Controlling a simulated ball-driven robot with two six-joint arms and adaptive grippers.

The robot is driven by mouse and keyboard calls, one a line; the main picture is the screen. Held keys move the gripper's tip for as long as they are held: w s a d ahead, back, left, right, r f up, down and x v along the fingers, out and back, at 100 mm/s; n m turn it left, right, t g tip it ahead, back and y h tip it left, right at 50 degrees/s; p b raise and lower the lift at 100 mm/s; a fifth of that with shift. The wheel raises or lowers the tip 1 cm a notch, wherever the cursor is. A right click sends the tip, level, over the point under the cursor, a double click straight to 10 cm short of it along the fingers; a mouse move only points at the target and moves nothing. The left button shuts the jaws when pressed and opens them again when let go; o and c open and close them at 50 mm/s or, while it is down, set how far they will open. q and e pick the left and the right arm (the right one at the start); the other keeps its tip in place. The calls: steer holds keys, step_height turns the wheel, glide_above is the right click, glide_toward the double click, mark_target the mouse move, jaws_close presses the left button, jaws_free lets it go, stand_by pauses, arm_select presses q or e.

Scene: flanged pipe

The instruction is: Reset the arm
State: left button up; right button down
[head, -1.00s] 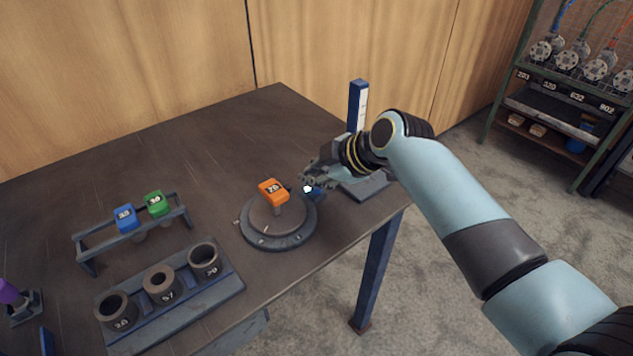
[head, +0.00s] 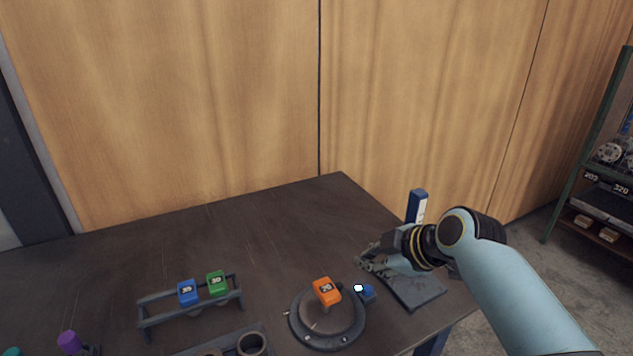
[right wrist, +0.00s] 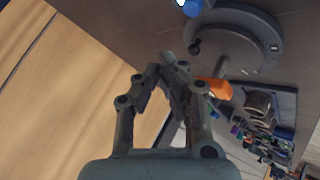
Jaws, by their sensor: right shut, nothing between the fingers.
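My right arm comes in from the right in the head view. Its gripper (head: 366,262) is over the table, just behind and to the right of the round flange (head: 327,332). In the right wrist view the gripper (right wrist: 172,58) has its fingertips together with nothing between them. An orange numbered block (head: 326,291) stands above the middle of the flange. It also shows in the right wrist view (right wrist: 214,88), partly behind a finger. A blue part (head: 368,292) with a bright white spot is at the flange's right rim. My left gripper is not in view.
A rack (head: 150,319) holds a blue block (head: 187,292) and a green block (head: 217,283). A holder with dark rings (head: 252,344) is cut off at the bottom edge. A blue post (head: 417,206) stands behind my right wrist. The table's back left (head: 200,240) is clear.

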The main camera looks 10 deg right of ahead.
steer(key=s+d+r+m+g+h, duration=0.15)
steer(key=s+d+m, duration=0.3)
steer(key=s, duration=0.65)
steer(key=s+d+r+m+g+h, duration=0.1)
steer(key=s+d+r+m+h, duration=0.3)
steer(key=s, duration=0.6)
steer(key=s+d+r+m+g, duration=0.1)
steer(key=s+d+m+g, duration=0.15)
steer(key=s+m, duration=0.6)
steer(key=s+d+f+n+b, duration=0.15)
steer(key=f+b, duration=0.25)
steer(key=f, duration=1.3)
steer(key=s+d+f+n+b, duration=0.15)
steer(key=f+b, duration=0.25)
steer(key=f, duration=1.2)
steer(key=s+f+g+b, duration=0.1)
steer(key=s+f+b, duration=0.2)
steer(key=s+f, duration=0.6)
steer(key=s+f+b, duration=0.4)
steer(key=s+f, duration=0.6)
steer(key=f, duration=0.6)
steer(key=shift+s+d+f+m+g, duration=0.15)
steer(key=shift+s+d+m+g, duration=0.15)
steer(key=shift+d+g, duration=0.15)
